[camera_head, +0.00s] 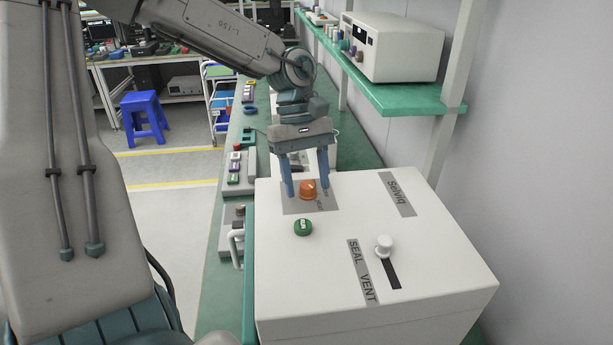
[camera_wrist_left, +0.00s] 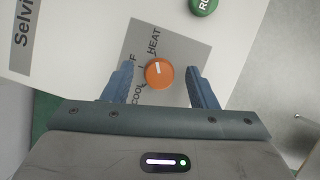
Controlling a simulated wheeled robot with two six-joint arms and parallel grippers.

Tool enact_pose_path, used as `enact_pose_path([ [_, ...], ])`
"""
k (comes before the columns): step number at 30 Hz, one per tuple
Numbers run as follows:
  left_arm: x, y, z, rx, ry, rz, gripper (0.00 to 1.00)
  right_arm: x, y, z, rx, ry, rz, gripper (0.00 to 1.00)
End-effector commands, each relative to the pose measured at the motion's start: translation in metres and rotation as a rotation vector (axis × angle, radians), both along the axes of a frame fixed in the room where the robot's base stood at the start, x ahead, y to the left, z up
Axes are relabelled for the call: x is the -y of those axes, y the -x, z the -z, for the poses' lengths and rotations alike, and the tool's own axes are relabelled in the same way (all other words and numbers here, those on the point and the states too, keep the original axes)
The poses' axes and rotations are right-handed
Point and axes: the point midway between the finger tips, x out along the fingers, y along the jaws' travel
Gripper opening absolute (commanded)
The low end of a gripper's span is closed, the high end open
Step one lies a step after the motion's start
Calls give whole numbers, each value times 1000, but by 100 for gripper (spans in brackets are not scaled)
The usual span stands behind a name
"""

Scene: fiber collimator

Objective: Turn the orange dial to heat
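The orange dial (camera_head: 307,188) sits on a grey label on top of the white box (camera_head: 430,240). In the left wrist view the dial (camera_wrist_left: 159,73) is near the centre, with HEAT, OFF and COOL printed around it. Its short white mark lies on the upper side, pointing roughly toward the HEAT word (camera_wrist_left: 153,40). My left gripper (camera_head: 308,191) is open and points down, one finger on each side of the dial. In the left wrist view the gripper (camera_wrist_left: 160,69) shows gaps between both fingers and the dial. My right gripper is not in view.
A green button (camera_head: 303,227) is just in front of the dial. A white slider knob (camera_head: 384,243) beside SEAL and VENT labels is further right. A green shelf (camera_head: 400,92) with a white instrument (camera_head: 395,45) runs along the right wall. Small devices line the bench behind.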

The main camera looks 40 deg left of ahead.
Motion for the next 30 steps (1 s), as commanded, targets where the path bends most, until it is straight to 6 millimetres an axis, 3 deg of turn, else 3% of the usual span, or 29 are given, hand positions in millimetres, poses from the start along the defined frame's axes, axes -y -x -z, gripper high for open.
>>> enact_pose_path([
  [11,-3,-2,-7,3,-1,-2,52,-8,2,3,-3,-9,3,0],
  [24,-31,-15,-81,3,-2,-2,52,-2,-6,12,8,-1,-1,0],
  [30,-37,-18,-98,1,0,0,52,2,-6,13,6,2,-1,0],
])
